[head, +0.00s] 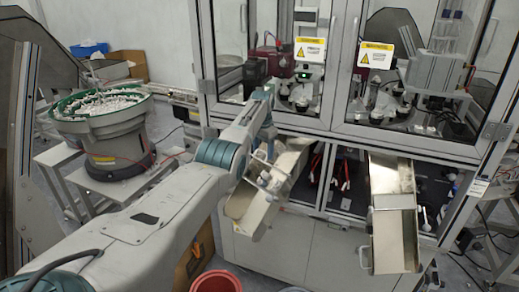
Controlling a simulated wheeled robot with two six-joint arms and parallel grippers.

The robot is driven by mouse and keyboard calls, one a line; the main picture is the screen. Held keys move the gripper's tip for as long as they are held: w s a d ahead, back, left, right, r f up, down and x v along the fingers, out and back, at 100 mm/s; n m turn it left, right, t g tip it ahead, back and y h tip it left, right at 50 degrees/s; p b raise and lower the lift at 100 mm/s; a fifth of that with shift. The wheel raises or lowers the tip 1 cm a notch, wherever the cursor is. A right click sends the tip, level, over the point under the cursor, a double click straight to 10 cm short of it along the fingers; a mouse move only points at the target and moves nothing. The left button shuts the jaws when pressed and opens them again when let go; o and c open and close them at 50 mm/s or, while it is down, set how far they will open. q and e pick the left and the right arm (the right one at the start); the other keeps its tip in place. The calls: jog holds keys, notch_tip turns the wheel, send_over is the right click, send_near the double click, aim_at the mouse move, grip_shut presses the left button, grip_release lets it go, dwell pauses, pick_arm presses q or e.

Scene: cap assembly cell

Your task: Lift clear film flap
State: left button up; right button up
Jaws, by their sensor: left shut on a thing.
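My left gripper (266,172) reaches in from the lower left and is shut at the left metal chute (250,211), by its upper part. The thing between its fingers is small and partly hidden by my wrist; I take it to be the clear film flap, but the film itself is too transparent to make out. The left chute sits tilted on the front of the glass-fronted machine. My right gripper is not in view.
A second metal chute (394,240) hangs on the machine's right front. A green-rimmed bowl feeder (103,130) with white parts stands at left. A red bucket (217,283) is on the floor below. Glass doors (378,60) with warning labels stand behind the chutes.

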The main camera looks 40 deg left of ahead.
pick_arm(q)
jog(key=shift+w+d+f, duration=0.1)
jog(key=shift+d, duration=0.05)
dwell(0.4)
jog(key=o, duration=1.1)
jog(key=shift+w+d, duration=0.1)
jog(key=shift+r, duration=0.7)
jog(key=r+b, duration=0.1)
jog(key=r, duration=0.2)
jog(key=r+b, duration=0.1)
jog(key=r, duration=0.2)
jog(key=r+b, duration=0.1)
jog(key=r, duration=0.2)
jog(key=shift+s+d+r, duration=0.2)
jog(key=shift+s, duration=0.1)
